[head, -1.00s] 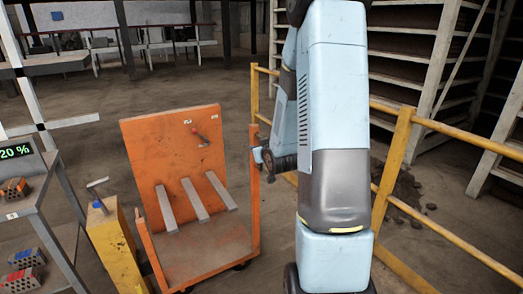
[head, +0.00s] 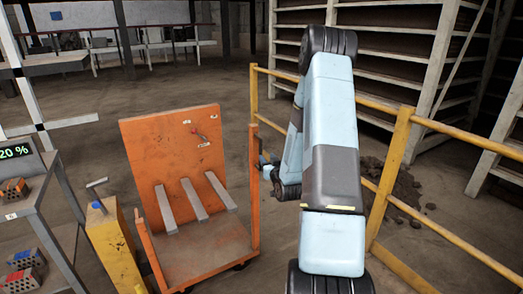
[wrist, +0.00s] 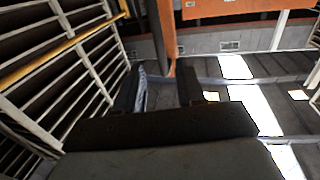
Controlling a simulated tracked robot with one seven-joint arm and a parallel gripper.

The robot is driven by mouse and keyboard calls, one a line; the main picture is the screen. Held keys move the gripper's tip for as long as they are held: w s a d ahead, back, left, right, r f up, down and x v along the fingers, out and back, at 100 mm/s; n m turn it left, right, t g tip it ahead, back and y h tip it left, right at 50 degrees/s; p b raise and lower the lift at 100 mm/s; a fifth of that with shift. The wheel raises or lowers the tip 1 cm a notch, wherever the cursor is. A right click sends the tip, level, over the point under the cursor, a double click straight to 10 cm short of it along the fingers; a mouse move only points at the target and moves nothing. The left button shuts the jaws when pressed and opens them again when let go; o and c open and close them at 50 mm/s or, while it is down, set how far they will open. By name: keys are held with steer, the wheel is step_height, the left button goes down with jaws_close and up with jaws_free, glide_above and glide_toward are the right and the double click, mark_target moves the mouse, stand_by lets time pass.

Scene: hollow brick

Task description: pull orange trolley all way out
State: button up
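The orange trolley (head: 175,150) stands left of centre in the head view, with a tall back panel, several pale bars and a flat deck. Its right upright post (head: 254,190) is nearest my arm. I cannot tell whether the fingers touch the post.
A yellow railing (head: 392,175) runs along the right, with rubble (head: 402,190) behind it and racks (head: 390,60) beyond. A yellow post (head: 112,245) and a grey shelf with bricks (head: 25,255) stand at the left. Open floor lies behind the trolley.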

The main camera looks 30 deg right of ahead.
mark_target(261, 150)
steer(key=w, duration=0.3)
steer(key=w+d, duration=0.1)
steer(key=w, duration=0.5)
steer(key=shift+w+d, duration=0.25)
jaws_close()
